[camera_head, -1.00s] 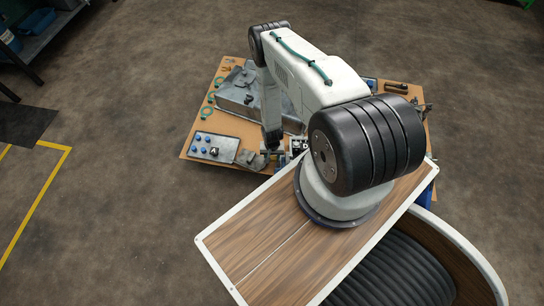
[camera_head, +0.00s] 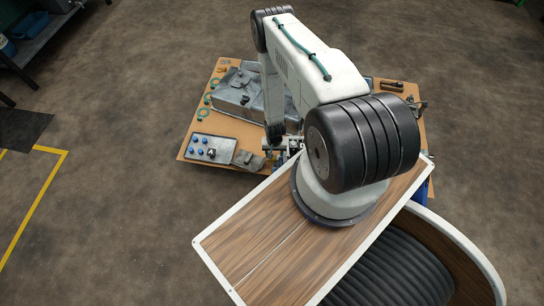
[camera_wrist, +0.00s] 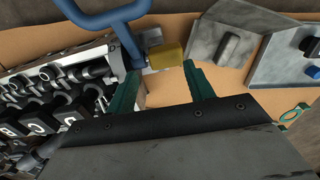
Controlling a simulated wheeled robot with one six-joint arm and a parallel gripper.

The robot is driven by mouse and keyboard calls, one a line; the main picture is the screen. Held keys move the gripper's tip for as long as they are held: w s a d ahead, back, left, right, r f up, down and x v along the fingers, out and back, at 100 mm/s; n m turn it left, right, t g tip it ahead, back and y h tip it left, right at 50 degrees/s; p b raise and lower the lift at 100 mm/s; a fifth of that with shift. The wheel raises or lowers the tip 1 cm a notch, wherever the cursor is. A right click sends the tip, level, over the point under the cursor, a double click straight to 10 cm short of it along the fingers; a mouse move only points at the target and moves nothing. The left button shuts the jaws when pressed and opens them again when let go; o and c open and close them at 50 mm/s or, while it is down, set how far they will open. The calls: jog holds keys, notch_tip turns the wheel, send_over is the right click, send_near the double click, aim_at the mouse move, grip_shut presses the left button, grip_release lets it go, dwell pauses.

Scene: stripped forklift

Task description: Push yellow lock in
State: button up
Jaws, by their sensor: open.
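The yellow lock (camera_wrist: 166,56) is a small yellow block in the wrist view, beside a blue handle (camera_wrist: 112,18) and a grey metal bracket. My gripper (camera_wrist: 160,82) shows two green fingers, apart and empty. The lock lies just beyond the gap between the fingertips, nearer the right finger. I cannot tell whether a finger touches it. In the head view my gripper and the lock are too small or hidden by my arm to make out.
A tan workbench (camera_head: 226,125) carries a grey metal casing (camera_head: 232,98) and a plate with blue knobs (camera_head: 210,147). Black fittings with lettered blocks (camera_wrist: 40,125) crowd the left of the wrist view. Grey metal parts (camera_wrist: 228,45) stand to the right. Bare board shows between.

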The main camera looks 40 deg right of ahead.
jog(key=shift+w+a+r, duration=0.1)
jog(key=shift+a+r, duration=0.1)
jog(key=shift+r, duration=0.55)
jog(key=shift+w+a+r, duration=0.1)
jog(key=shift+a+r, duration=0.05)
jog(key=shift+r, duration=0.6)
jog(key=shift+w+a+r, duration=0.1)
jog(key=shift+a+r, duration=0.1)
jog(key=shift+r, duration=0.55)
jog(key=s+a+r+n+g+y, duration=0.1)
jog(key=s+a+r+g, duration=0.2)
jog(key=s, duration=0.3)
jog(key=w+a+r+n+g, duration=0.1)
jog(key=w+a+r+n, duration=0.1)
jog(key=r, duration=2)
jog(key=w+a+r+n+g, duration=0.1)
jog(key=w+a+r+n, duration=0.1)
jog(key=r, duration=2)
jog(key=s+a+r+n+t, duration=0.1)
jog(key=s+a+r+t, duration=0.1)
jog(key=s+r, duration=0.3)
jog(key=s+a+r+n+t, duration=0.1)
jog(key=s+a+r, duration=0.3)
jog(key=r, duration=1)
jog(key=s+a+r+n+t+h, duration=0.1)
jog(key=s+a+r+t, duration=0.2)
jog(key=s+r, duration=0.4)
notch_tip(320, 180, up, 3)
jog(key=shift+s+a+r, duration=0.1)
jog(key=shift+s+a, duration=0.05)
